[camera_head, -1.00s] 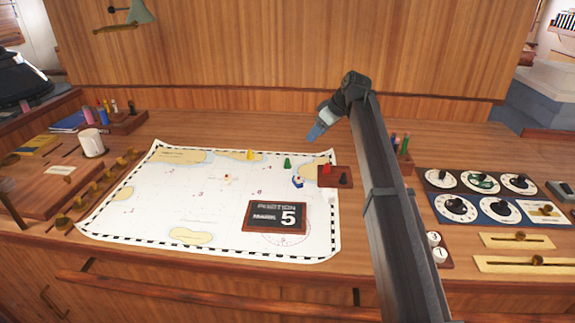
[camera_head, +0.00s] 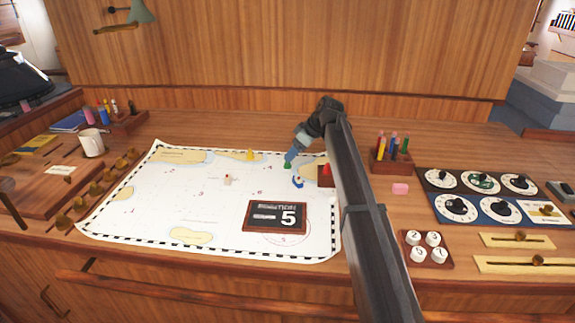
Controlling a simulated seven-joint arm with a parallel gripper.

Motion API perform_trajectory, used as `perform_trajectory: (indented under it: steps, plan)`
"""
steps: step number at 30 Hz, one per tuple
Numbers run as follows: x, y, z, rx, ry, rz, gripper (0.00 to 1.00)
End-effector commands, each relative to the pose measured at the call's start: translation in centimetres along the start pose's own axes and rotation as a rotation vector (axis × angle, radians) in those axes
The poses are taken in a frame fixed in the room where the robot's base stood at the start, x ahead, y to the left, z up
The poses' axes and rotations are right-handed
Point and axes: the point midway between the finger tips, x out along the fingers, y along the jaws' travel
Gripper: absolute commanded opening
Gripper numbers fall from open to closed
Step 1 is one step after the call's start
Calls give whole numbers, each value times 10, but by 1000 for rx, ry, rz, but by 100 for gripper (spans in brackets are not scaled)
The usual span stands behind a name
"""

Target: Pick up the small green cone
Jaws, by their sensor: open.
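The small green cone (camera_head: 287,166) stands on the white chart (camera_head: 150,215), near its upper right part. Its top is partly hidden by the blue fingertips of my gripper (camera_head: 290,157). My gripper points down and left at the cone from the upper right. The fingers are open. I cannot tell whether they are around the cone or just behind or above it.
A blue and white piece (camera_head: 298,182) stands close to the cone. A red piece (camera_head: 327,169) is on a wooden tray beside my arm. A yellow cone (camera_head: 250,155) is to the left. A position board (camera_head: 262,216) lies in front.

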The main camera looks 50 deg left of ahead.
Motion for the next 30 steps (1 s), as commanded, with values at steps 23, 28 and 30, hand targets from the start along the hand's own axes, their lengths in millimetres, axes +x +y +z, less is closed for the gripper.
perform_trajectory:
  steps: [23, 28, 30]
  plan:
    - [50, -2, -3, 0, 0, 1, 51]
    - [50, -2, -3, 0, 0, 1, 35]
    - [50, -2, -3, 0, 0, 0, 28]
